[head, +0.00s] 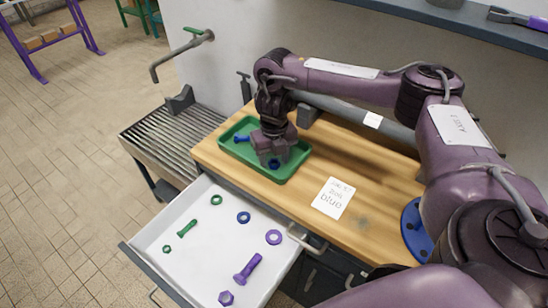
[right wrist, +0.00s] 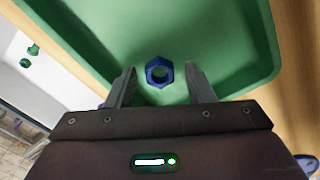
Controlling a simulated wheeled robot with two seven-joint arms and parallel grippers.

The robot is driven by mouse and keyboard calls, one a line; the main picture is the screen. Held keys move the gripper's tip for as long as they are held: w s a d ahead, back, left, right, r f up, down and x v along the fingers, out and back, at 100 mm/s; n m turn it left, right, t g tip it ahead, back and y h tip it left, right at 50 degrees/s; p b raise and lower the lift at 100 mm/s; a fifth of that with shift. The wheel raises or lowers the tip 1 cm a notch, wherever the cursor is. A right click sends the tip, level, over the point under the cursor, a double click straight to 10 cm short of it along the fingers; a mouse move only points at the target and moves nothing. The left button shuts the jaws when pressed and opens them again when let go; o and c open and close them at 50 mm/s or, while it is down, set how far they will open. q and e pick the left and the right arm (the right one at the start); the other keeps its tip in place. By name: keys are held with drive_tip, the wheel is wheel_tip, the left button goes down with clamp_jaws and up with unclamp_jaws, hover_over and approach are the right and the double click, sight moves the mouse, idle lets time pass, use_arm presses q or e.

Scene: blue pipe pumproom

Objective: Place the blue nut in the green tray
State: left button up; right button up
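The green tray (head: 287,168) sits on the wooden bench top, and its floor and rim fill much of the right wrist view (right wrist: 225,15). The blue nut (head: 274,164) is inside the tray, near its front right part. In the right wrist view the nut (right wrist: 160,72) appears between my right gripper's two fingertips, with a gap on each side. My right gripper (head: 269,160) points down over the tray, its fingers apart and holding nothing. A blue bolt (head: 242,139) lies in the tray's left part. My left gripper is not in view.
An open white drawer (head: 190,265) below the bench holds green and purple fasteners and a blue ring (head: 243,217). A paper note (head: 333,198) lies right of the tray. A grated drain (head: 170,135) is at left, and a shelf (head: 470,22) overhangs the back right.

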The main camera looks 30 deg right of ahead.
sight(274, 162)
wheel_tip(274, 162, up, 12)
drive_tip(key=p, duration=0.3)
drive_tip(key=shift+r+p, duration=0.2)
drive_tip(key=shift+p, duration=0.2)
drive_tip(key=shift+f, duration=0.1)
idle(0.3)
